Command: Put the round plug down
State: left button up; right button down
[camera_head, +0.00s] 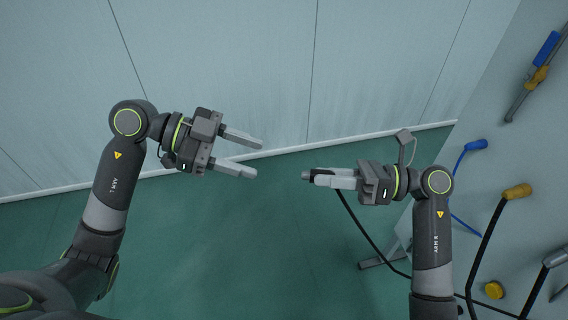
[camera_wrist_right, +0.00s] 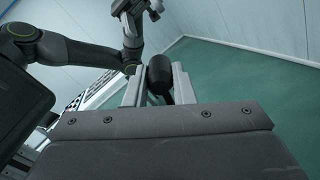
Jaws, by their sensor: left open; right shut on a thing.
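My right gripper (camera_head: 320,177) is shut on the round plug (camera_head: 309,176), a small black cylinder, and holds it in the air over the green floor. A black cable (camera_head: 372,242) hangs from near the gripper and runs down to the right. In the right wrist view the plug (camera_wrist_right: 159,73) sits between the two grey fingers. Its lower part is hidden behind the gripper body. My left gripper (camera_head: 259,158) is open and empty, to the left of the plug and apart from it.
A pale panel (camera_head: 510,135) stands at the right. It bears a yellow-ended black lead (camera_head: 518,191), a blue lead (camera_head: 476,146), a blue-and-yellow tool (camera_head: 540,62) and a yellow knob (camera_head: 494,290). A pale wall (camera_head: 240,60) is behind.

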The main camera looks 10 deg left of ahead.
aim_at(309, 175)
pick_arm(q)
jog(key=x, duration=1)
jog(key=shift+a, duration=0.1)
jog(key=c, duration=1)
grip_shut()
pick_arm(e)
jog(key=c, duration=1.1)
grip_release()
jog(key=shift+c, duration=0.2)
